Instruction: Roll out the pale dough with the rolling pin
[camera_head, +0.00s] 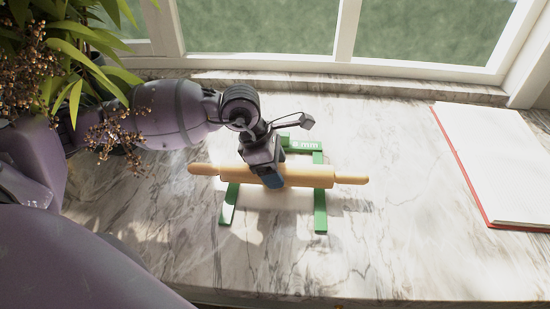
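The light wooden rolling pin (310,176) lies level, left to right, across a green guide frame (320,208) marked "8 mm". My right gripper is out of view.
The marble counter (400,240) is clear in front of and right of the frame. An open book with a red cover edge (505,165) lies at the right. A leafy plant with berries (70,60) stands upper left. A window (340,30) closes off the back.

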